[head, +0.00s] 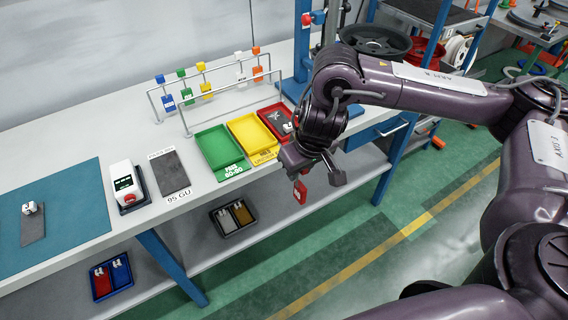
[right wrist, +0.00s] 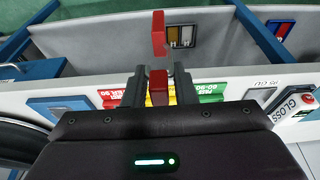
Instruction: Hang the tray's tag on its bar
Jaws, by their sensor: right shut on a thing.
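My right gripper (head: 314,174) is shut on a red tag (head: 300,191) and holds it in front of the bench edge. In the right wrist view the red tag (right wrist: 158,36) stands out between the fingers (right wrist: 158,84). Green (head: 219,150), yellow (head: 253,137) and red (head: 267,113) trays lie side by side on the bench; my right arm partly covers the red one, which holds dark parts. Behind them are a front bar (head: 230,88) and a back bar with several coloured tags, among them a blue tag (head: 168,102). My left gripper is out of view.
A white device (head: 124,181), a dark plate (head: 170,172) and a teal mat (head: 70,215) lie on the left of the bench. Small bins (head: 233,217) sit on the lower shelf. A blue post (head: 302,40) stands right of the bars.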

